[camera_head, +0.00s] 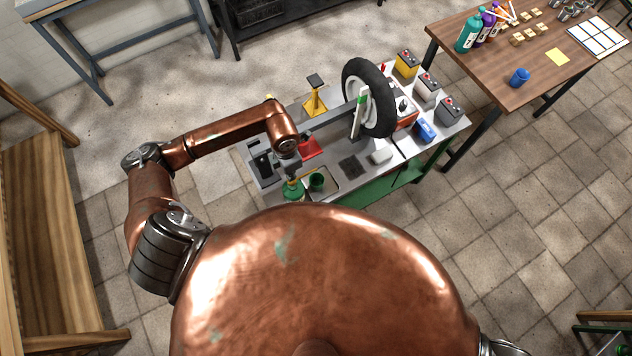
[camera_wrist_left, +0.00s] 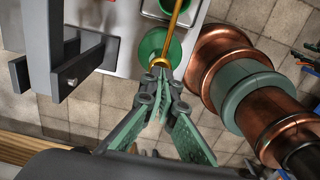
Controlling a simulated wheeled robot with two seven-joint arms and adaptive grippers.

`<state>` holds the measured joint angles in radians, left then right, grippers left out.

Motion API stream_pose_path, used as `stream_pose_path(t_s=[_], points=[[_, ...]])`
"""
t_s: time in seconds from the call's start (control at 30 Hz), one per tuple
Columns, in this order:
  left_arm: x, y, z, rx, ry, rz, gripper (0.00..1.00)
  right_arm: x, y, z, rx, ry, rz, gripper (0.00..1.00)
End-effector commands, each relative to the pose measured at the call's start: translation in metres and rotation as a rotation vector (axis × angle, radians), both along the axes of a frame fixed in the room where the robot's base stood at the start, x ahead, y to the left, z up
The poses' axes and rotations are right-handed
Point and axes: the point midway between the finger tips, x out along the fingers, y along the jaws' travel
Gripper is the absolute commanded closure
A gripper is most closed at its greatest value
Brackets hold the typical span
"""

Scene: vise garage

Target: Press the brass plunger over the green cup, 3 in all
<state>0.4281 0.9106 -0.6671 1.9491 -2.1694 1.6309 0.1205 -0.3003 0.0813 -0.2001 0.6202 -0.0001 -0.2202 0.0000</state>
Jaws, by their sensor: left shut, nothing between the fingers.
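The green dispenser (camera_head: 293,192) stands near the front edge of the grey bench, with its brass plunger top right under my left gripper (camera_head: 291,176). In the left wrist view the dispenser's round green body (camera_wrist_left: 150,44) shows beyond the fingertips. The brass plunger (camera_wrist_left: 161,63) and its thin spout reach toward the green cup (camera_wrist_left: 166,5), cut by the top edge. In the head view the cup (camera_head: 316,181) stands right of the dispenser. My left gripper (camera_wrist_left: 160,76) is shut and empty, its tips at the plunger top; whether they touch is unclear. My right gripper is out of view.
On the bench (camera_head: 352,186) are a vise at the left, a red tray (camera_head: 310,148), a yellow stand (camera_head: 315,100), an upright wheel (camera_head: 369,98) and several batteries. A wooden table (camera_head: 484,66) with bottles stands at the back right.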

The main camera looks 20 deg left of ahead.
Motion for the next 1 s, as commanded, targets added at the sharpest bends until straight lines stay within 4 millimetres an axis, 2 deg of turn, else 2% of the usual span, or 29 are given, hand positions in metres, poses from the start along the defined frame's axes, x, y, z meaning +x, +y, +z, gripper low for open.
stream_pose_path(t_s=[0.27,1.0], points=[[0.0,0.0,-0.002,0.0,0.0,0.0,1.0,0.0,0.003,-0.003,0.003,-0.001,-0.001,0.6],[0.0,0.0,-0.027,0.0,0.0,0.0,1.0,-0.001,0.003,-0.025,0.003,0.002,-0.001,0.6]])
